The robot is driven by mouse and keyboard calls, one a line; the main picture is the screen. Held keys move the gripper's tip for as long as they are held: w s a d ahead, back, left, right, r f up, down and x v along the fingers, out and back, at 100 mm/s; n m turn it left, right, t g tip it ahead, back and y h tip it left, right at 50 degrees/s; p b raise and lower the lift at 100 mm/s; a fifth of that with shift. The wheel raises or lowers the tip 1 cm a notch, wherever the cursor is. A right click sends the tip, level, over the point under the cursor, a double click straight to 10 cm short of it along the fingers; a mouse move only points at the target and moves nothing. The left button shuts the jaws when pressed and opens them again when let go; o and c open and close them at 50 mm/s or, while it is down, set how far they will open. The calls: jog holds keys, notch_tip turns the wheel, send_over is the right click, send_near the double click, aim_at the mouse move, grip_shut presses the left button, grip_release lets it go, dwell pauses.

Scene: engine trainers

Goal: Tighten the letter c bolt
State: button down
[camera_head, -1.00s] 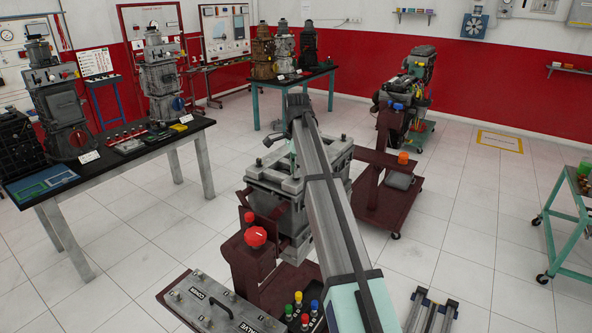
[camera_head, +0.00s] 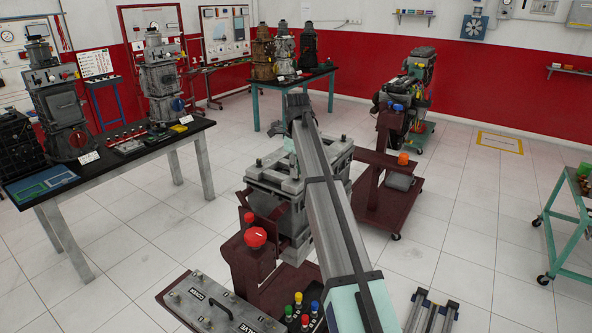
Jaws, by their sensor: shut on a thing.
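A grey engine block (camera_head: 265,180) sits on a dark red stand (camera_head: 250,265) in the middle of the view. Bolts and letters on its top are too small to read, so I cannot pick out the letter c bolt. My arm crosses in front of the block and hides much of its middle and right side. A small dark part of my arm's far end shows just left of the long link, above the block. My gripper's fingers are hidden behind the arm, and so is whatever they touch.
A second engine stand (camera_head: 385,205) is close on the right. A black-topped table (camera_head: 120,158) with engine models stands left.

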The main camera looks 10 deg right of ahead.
jog(key=shift+m, duration=0.6)
jog(key=c, duration=1.1)
grip_release()
jog(key=shift+o, duration=0.2)
notch_tip(320, 180, up, 12)
